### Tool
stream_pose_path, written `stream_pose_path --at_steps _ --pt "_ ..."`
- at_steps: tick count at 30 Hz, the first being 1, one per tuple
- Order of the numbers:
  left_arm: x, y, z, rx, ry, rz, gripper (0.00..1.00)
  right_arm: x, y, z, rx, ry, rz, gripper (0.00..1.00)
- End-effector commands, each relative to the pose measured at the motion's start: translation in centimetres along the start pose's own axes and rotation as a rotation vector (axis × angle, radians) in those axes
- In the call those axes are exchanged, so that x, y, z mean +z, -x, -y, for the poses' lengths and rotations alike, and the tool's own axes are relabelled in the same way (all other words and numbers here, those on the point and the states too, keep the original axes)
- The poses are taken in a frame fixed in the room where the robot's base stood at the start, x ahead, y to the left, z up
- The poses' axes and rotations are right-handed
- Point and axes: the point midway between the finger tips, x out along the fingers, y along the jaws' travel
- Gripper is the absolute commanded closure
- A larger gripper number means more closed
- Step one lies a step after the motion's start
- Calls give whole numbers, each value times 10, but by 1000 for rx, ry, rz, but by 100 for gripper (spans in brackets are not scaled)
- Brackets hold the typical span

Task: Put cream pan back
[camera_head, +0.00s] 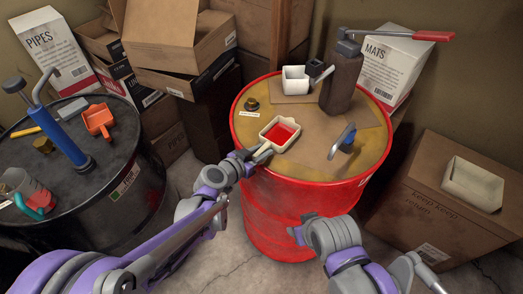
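The cream pan (270,134) has a cream rim and a red inside. It is over the near left part of the red drum's top (318,165), its handle pointing down-left to the drum's edge. My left gripper (262,154) is at this handle, with its fingers close about it. The view is too small to tell whether they are pressed on it or apart from it. My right gripper (297,234) is low in front of the red drum, away from the pan, and its fingers are not clear.
The red drum also bears a white cup (295,79), a dark pump can (341,83) with a red-tipped lever and a blue-grey tool (345,142). A black drum (105,188) with tools and an orange pan (98,119) stands left. Boxes crowd the back; one at right (415,195) bears a cream tray (473,184).

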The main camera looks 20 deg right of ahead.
Motion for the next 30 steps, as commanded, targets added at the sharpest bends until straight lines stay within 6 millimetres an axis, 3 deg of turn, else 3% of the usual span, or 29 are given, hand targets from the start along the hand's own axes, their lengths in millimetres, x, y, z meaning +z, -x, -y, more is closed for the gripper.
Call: stream_pose_path --at_steps 3,11,15,30 --pt "-1 0 0 0 0 0 48 0 0 0 0 0 0 50" --pt "-1 0 0 0 0 0 48 -1 1 0 0 0 -1 50" --pt "-12 4 0 0 -1 -1 48 -6 8 0 0 0 -4 50" --pt "-10 104 1 -3 2 0 48 -8 10 0 0 0 -6 50"
